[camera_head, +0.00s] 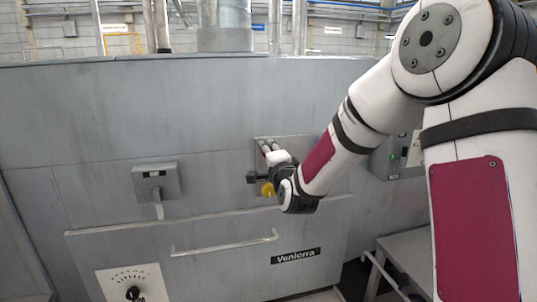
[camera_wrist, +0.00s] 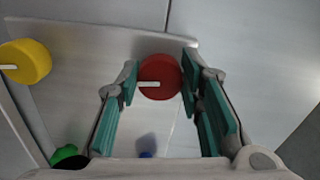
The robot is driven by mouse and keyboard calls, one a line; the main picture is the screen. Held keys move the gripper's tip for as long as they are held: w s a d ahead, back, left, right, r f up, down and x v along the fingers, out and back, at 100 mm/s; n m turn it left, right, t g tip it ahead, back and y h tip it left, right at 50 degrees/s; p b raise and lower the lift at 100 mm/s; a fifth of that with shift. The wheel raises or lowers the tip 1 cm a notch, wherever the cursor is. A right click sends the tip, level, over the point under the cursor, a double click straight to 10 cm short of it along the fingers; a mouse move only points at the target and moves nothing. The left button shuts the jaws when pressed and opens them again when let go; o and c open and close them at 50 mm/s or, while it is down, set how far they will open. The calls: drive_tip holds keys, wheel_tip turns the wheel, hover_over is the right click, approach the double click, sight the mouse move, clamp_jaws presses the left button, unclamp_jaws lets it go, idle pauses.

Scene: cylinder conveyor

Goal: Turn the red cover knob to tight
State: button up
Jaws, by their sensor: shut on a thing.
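The red cover knob (camera_wrist: 162,70) is a round red knob with a white pointer bar, on a pale plate (camera_wrist: 85,65) in the wrist view. Its bar lies nearly level and points left in that picture. My gripper (camera_wrist: 159,78) has its teal-padded fingers on either side of the knob, shut on it. In the head view my arm reaches to the panel plate (camera_head: 300,145), and the red knob is hidden there behind my gripper.
A yellow knob (camera_wrist: 25,62) sits to the left of the red one and also shows in the head view (camera_head: 267,189). A green knob (camera_wrist: 68,157) and a blue one (camera_wrist: 146,154) are partly hidden by my gripper. A lever box (camera_head: 157,181) and handle bar (camera_head: 225,244) project from the grey machine.

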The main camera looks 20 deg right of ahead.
drive_tip(key=o, duration=1.2)
drive_tip(key=shift+c, duration=0.2)
drive_tip(key=shift+s, duration=0.1)
drive_tip(key=s, duration=1.1)
drive_tip(key=shift+s, duration=0.4)
